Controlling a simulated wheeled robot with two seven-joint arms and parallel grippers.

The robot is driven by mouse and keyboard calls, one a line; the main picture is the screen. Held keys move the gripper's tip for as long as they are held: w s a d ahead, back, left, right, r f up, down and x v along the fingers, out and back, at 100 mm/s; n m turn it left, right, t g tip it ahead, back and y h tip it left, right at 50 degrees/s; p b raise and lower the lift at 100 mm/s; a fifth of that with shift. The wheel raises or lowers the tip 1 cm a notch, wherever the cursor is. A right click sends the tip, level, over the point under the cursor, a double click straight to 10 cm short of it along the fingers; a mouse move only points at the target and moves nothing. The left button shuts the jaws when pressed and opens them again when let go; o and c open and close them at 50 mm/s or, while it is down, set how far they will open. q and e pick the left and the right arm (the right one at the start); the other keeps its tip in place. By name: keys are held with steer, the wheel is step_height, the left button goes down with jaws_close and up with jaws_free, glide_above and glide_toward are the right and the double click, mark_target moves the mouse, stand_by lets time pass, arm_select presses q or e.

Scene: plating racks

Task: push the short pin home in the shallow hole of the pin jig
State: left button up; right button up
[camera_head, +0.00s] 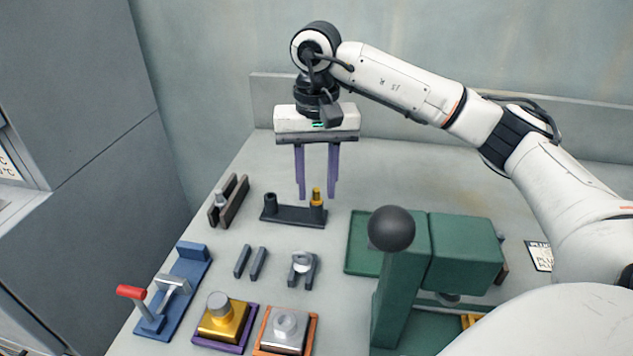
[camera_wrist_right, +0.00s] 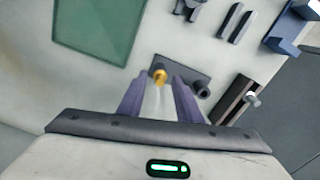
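The pin jig (camera_head: 290,215) is a dark flat block on the table. A dark round post or collar (camera_head: 269,202) stands at its left end. A brass pin (camera_head: 316,197) stands upright at its right end; how deep it sits is hard to tell. The pin also shows in the wrist view (camera_wrist_right: 160,75). My right gripper (camera_head: 317,194) points down over that end with two purple fingers apart. In the wrist view the gripper (camera_wrist_right: 160,83) is open, with the pin's head between or just beyond the fingertips; contact is not visible. My left gripper is out of view.
A dark slotted rack (camera_head: 230,205) stands left of the jig. Two grey bars (camera_head: 251,263) and a grey fork-shaped holder (camera_head: 302,267) lie in front. A green press (camera_head: 400,285) with a black ball knob and a green plate (camera_head: 363,245) stand right. A blue toggle clamp (camera_head: 180,290) is front left.

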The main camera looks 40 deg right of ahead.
mark_target(317, 189)
step_height(317, 189, up, 10)
steer(key=p, duration=0.1)
steer(key=shift+r+p, duration=0.15)
steer(key=shift+p, duration=0.25)
stand_by(0.5)
